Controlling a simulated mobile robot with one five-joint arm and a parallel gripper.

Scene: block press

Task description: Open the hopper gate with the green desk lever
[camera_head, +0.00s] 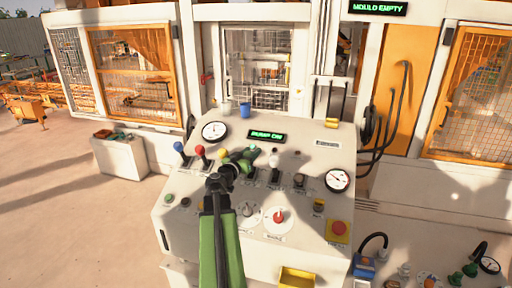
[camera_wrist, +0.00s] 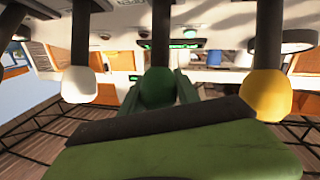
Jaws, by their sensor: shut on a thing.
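The green desk lever's round knob (camera_wrist: 157,87) is in the middle of the wrist view, with its dark shaft running up the picture. My gripper (camera_wrist: 160,92) is shut on this knob, with a jaw showing on each side. In the head view my gripper (camera_head: 243,160) reaches over the control desk (camera_head: 180,215) to the row of levers and mostly hides the green lever. A white knob (camera_wrist: 79,85) stands left of it and a yellow knob (camera_wrist: 266,95) right of it in the wrist view, both apart from my jaws. I cannot make out the hopper gate.
Blue (camera_head: 179,147) and red (camera_head: 200,150) levers stand left of my gripper. Gauges (camera_head: 338,180), a red rotary switch (camera_head: 279,216) and a red stop button (camera_head: 339,228) are on the desk. A blue cup (camera_head: 244,110) stands at its back. Displays read PUMP ON and MOULD EMPTY.

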